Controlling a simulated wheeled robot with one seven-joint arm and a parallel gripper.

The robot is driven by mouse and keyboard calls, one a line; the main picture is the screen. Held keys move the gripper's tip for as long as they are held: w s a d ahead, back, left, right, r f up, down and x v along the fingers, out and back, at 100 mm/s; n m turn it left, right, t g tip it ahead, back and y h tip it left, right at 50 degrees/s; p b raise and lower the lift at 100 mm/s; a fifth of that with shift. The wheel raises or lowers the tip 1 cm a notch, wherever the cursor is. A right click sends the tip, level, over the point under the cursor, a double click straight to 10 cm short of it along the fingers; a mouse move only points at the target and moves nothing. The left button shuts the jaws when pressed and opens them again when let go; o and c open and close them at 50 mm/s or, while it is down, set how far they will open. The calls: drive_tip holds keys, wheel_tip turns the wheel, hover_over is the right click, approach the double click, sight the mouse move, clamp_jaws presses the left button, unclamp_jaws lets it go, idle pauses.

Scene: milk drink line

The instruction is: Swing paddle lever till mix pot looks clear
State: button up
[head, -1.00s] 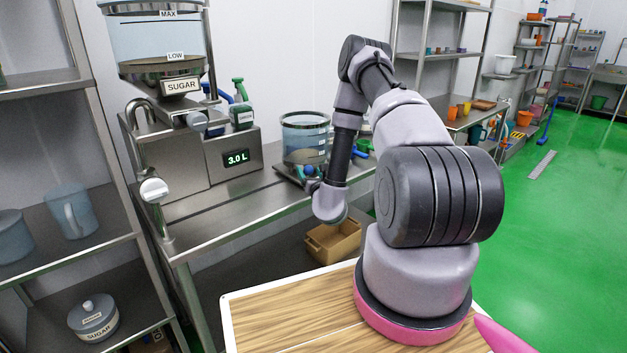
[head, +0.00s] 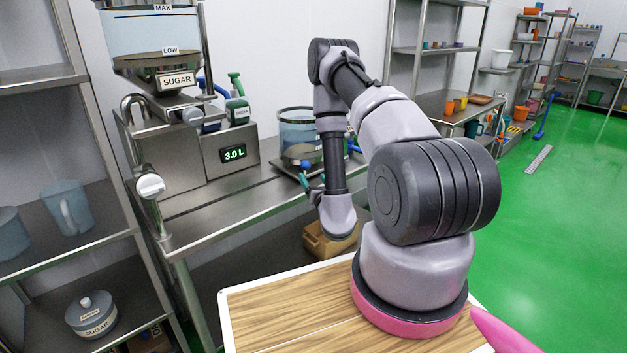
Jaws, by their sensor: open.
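The mix pot (head: 297,128) is a clear cylinder with a dark rim on the steel counter, left of my forearm. A beige layer shows low in it, under bluish, clearer contents. A blue knob (head: 305,165), which looks like the end of the paddle lever, is in front of the pot's base. My gripper (head: 305,181), with teal fingertips, is small in the picture and partly hidden by my wrist. It is open, just below the knob and close to it. I cannot tell whether they touch. The rest of the lever is hard to make out.
A cardboard box (head: 325,243) is below the counter. Shelves (head: 75,265) stand at far left. Green floor is free at right.

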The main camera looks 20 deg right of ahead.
sight(309, 167)
drive_tip(key=d+n+y, duration=0.4)
drive_tip(key=n+y, duration=0.3)
drive_tip(key=n, duration=0.2)
drive_tip(key=shift+g, duration=0.4)
drive_tip(key=x, duration=1.1)
drive_tip(key=shift+w+d+f, duration=0.1)
drive_tip(key=shift+d+f, duration=0.05)
drive_tip(key=shift+d, duration=0.05)
drive_tip(key=shift+c, duration=0.3)
clamp_jaws()
